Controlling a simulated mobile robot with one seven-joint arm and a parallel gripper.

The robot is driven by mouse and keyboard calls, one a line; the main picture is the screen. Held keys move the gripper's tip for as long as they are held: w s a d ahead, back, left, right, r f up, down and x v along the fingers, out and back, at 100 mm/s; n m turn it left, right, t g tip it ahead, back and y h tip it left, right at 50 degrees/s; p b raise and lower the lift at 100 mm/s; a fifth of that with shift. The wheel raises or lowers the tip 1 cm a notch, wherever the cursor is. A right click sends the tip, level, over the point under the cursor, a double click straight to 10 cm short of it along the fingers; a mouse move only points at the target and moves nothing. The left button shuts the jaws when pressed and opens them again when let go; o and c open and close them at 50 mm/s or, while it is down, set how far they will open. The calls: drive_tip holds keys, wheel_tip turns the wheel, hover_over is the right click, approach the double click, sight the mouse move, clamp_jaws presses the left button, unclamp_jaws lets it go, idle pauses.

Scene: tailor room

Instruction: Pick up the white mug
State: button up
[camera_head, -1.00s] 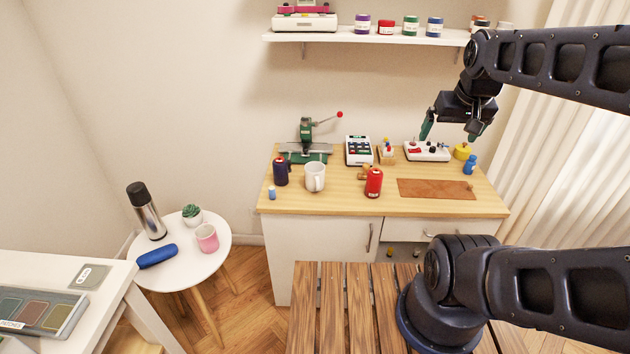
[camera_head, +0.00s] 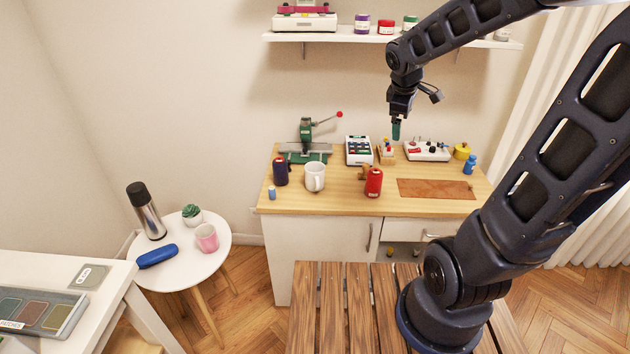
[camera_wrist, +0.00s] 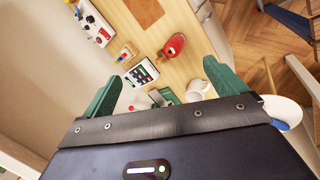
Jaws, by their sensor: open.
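A green press (camera_head: 306,150) and a calculator-like device (camera_head: 359,150) stand behind. A shelf (camera_head: 345,36) hangs above. A pink mug (camera_head: 207,238) is on the round side table.

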drive_tip(key=w+a+f+n, duration=0.5)
drive_tip(key=w+a+n, duration=0.1)
drive_tip(key=a, duration=0.1)
drive_tip(key=n, duration=1.4)
hover_over(315, 175)
drive_tip(key=a, duration=0.1)
drive_tip(key=shift+y, duration=0.3)
wheel_tip(315, 175, down, 18)
drive_tip(key=shift+a+r, duration=0.1)
drive_tip(key=shift+r, duration=0.1)
drive_tip(key=shift+x, duration=5.4)
drive_tip(key=shift+w+a, duration=0.15)
drive_tip(key=shift+r, duration=0.1)
drive_tip(key=c, duration=1.3)
